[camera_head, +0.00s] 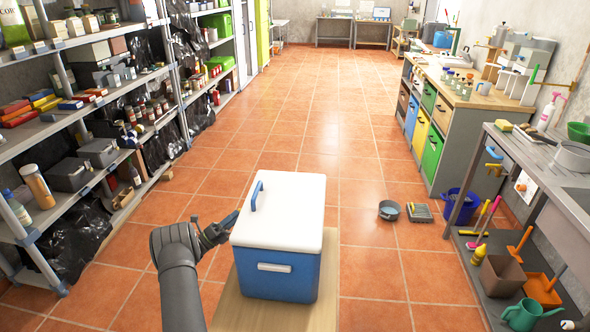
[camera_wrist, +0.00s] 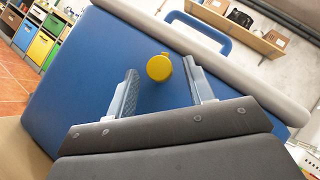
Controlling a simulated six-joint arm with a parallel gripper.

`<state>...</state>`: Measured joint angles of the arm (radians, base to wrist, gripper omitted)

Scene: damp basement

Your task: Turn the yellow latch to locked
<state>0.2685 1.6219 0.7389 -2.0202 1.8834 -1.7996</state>
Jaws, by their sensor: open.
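The yellow latch (camera_wrist: 159,67) shows in the wrist view as a round yellow knob with a small tab at its upper right, on the blue side of a cooler box (camera_wrist: 95,75). The latch is hidden in the head view. There the blue cooler (camera_head: 275,272) has a white lid (camera_head: 290,205) that looks closed, with a blue handle on top. My gripper (camera_wrist: 165,88) is open, its two fingers pointing at the blue side, with the latch between and just beyond the fingertips. I see no clear contact. In the head view my gripper (camera_head: 226,225) is at the cooler's left side.
The cooler stands on a light wooden surface (camera_head: 235,300). Shelves (camera_head: 75,120) line the left. A bench with coloured drawers (camera_head: 433,150) and a sink counter (camera_head: 530,170) stand on the right.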

